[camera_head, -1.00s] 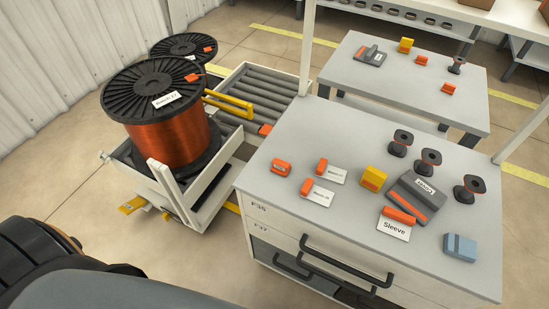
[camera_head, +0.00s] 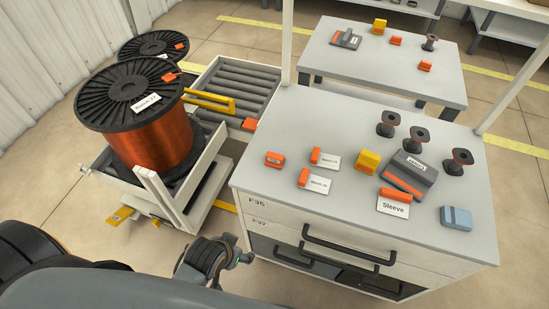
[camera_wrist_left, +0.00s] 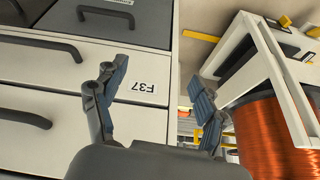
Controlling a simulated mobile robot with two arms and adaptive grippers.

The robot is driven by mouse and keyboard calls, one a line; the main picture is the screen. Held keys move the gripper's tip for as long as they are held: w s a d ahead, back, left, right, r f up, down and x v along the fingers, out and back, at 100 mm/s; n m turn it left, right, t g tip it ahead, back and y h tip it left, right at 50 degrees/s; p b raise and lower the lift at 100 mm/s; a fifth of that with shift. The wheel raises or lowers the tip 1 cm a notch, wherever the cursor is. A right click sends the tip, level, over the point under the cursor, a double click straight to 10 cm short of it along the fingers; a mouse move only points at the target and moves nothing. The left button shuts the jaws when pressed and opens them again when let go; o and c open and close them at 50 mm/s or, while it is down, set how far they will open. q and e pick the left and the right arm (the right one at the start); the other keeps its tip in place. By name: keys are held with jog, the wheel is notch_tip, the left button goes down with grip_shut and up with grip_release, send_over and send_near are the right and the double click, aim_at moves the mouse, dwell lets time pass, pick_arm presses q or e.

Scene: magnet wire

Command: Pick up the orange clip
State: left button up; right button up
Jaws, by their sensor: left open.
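Several orange clips show in the head view, and I cannot tell which one the task means. A lone orange clip (camera_head: 273,159) lies at the left edge of the near grey tabletop (camera_head: 325,130). Two more orange clips (camera_head: 316,155) (camera_head: 303,177) hold white cards, and another orange clip (camera_head: 395,195) sits on the "Sleeve" card (camera_head: 393,208). My left gripper (camera_wrist_left: 155,105) is open and empty, beside the drawer fronts. In the head view my left wrist is at the bottom, left of the cabinet and below its top. My right gripper is not in view.
A copper wire spool (camera_head: 153,140) stands on a cart at left. A yellow block (camera_head: 368,161), grey device (camera_head: 410,172), small black spools (camera_head: 387,123) and blue block (camera_head: 457,218) crowd the tabletop.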

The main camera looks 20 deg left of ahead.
pick_arm(q)
jog(key=w+r+n+t, duration=0.1)
jog(key=w+r+t, duration=0.55)
jog(key=r, duration=0.55)
jog(key=t, duration=0.5)
send_near(274, 157)
jog(key=w, duration=0.3)
jog(key=w+f, duration=0.1)
jog(key=w, duration=0.6)
jog(key=shift+w+f, duration=0.3)
jog(key=shift+f, duration=0.05)
jog(key=shift+d, duration=0.1)
jog(key=c, duration=1.3)
